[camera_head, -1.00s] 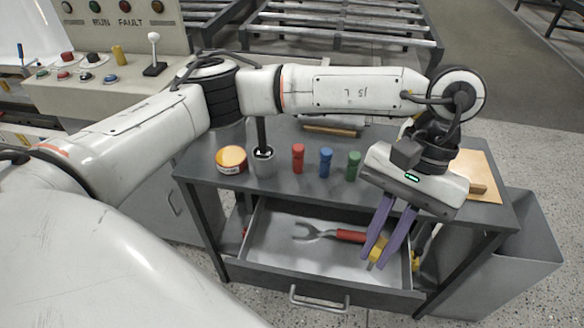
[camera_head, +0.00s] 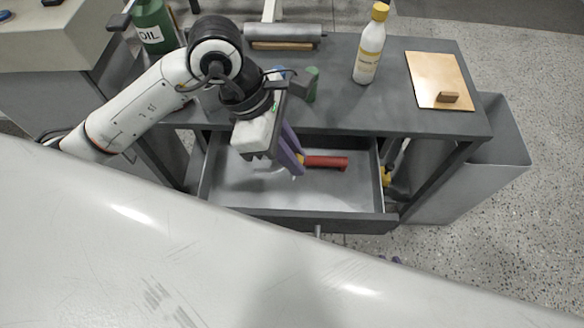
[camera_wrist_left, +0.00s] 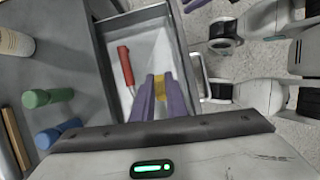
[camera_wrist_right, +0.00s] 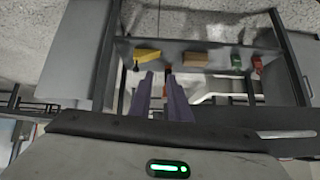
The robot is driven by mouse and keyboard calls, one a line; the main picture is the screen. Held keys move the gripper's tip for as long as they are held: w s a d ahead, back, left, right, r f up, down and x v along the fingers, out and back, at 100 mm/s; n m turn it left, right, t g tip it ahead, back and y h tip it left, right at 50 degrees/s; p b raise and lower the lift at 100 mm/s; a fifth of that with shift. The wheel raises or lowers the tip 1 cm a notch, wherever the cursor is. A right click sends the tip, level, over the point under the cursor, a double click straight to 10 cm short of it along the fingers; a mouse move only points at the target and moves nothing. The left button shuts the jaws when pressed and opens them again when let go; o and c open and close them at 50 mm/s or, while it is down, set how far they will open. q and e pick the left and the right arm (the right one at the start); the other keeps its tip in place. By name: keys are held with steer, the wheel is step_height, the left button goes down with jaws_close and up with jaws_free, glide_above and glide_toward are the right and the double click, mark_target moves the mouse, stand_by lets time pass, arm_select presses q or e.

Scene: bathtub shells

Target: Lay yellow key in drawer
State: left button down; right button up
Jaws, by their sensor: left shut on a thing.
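The grey drawer (camera_head: 345,212) is pulled open under the table. A red-handled tool (camera_head: 326,162) lies in it, its grey head largely behind my left gripper. My left gripper (camera_head: 297,168) points down over the drawer, left of the red handle. In the left wrist view, its purple fingers are shut on the yellow key (camera_wrist_left: 160,84), above the drawer floor; the head view largely hides the key. My right gripper (camera_wrist_right: 160,78) has its fingers apart and nothing visible held between them; only its purple tips (camera_head: 390,259) show low in the head view.
The tabletop holds a white bottle (camera_head: 370,45), a green cylinder (camera_head: 311,85), a roller (camera_head: 285,31) and a wooden board (camera_head: 425,75). A yellow thing (camera_wrist_right: 147,55) and a brown block (camera_wrist_right: 195,60) are under the table in the right wrist view. A grey bin (camera_head: 500,165) stands right.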

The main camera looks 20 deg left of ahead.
arm_select(q)
steer(key=shift+a+f+n, duration=0.25)
steer(key=shift+n, duration=0.25)
step_height(320, 180, down, 10)
steer(key=shift+w+a+r+b, duration=0.1)
steer(key=shift+b, duration=0.3)
steer(key=c, duration=1.7)
jaws_free()
steer(key=shift+r, duration=0.1)
steer(key=v, duration=0.6)
steer(key=p+v, duration=0.1)
steer(key=v, duration=0.4)
steer(key=shift+s+r, duration=0.3)
steer(key=shift+r, duration=0.1)
